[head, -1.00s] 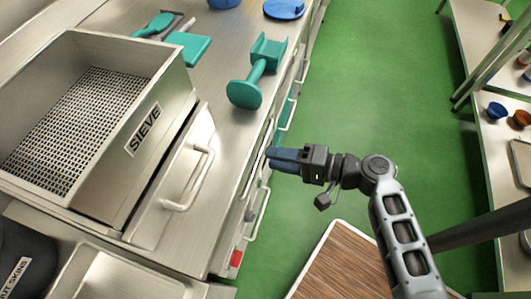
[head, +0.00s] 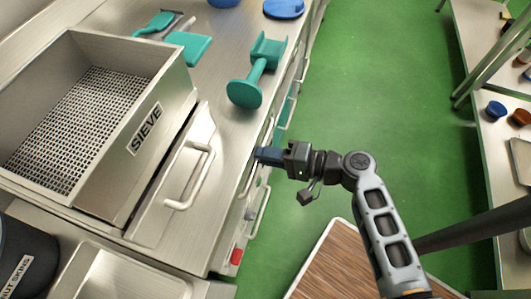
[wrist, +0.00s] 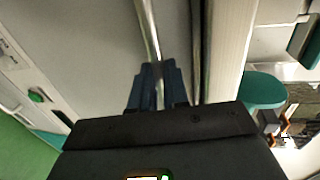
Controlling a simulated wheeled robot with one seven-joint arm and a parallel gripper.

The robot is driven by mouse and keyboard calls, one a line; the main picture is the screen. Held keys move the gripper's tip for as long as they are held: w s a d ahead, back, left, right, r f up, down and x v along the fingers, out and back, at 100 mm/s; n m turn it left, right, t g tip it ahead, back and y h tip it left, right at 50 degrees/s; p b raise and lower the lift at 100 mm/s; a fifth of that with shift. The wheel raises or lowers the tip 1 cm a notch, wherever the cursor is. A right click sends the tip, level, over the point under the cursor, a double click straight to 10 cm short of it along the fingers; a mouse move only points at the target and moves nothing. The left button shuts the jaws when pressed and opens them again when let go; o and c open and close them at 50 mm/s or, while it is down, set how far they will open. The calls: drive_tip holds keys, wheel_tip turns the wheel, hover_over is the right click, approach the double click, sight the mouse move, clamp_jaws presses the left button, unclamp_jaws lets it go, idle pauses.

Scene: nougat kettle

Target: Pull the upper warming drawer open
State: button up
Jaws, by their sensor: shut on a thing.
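My gripper (head: 262,154) is at the counter's front side, just below its edge. In the wrist view its blue fingers (wrist: 158,85) are shut on a slim metal bar handle (wrist: 148,30), one finger on each side. The handle runs along a plain grey drawer front (wrist: 95,35), close under the counter edge (wrist: 228,50), which fits the upper warming drawer. In the head view the drawer front is seen steeply from above and mostly hidden. No gap at the drawer is clear.
A lower bar handle (head: 261,212) and a red part (head: 236,257) are on the same front. A sieve box (head: 90,125) and a teal tool (head: 250,85) are on the counter. Green floor (head: 370,80) is free to the right; a wood-topped surface (head: 340,262) is near.

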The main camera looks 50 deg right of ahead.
drive_tip(key=shift+s, duration=0.1)
clamp_jaws()
drive_tip(key=f+v, duration=0.2)
drive_tip(key=v, duration=1.1)
drive_tip(key=s+f+v, duration=0.1)
drive_tip(key=f+v, duration=0.2)
drive_tip(key=v, duration=0.9)
drive_tip(key=shift+s+d, duration=0.35)
drive_tip(key=shift+s, duration=0.05)
drive_tip(key=shift+f, duration=0.15)
drive_tip(key=o, duration=0.7)
unclamp_jaws()
drive_tip(key=shift+o, duration=0.2)
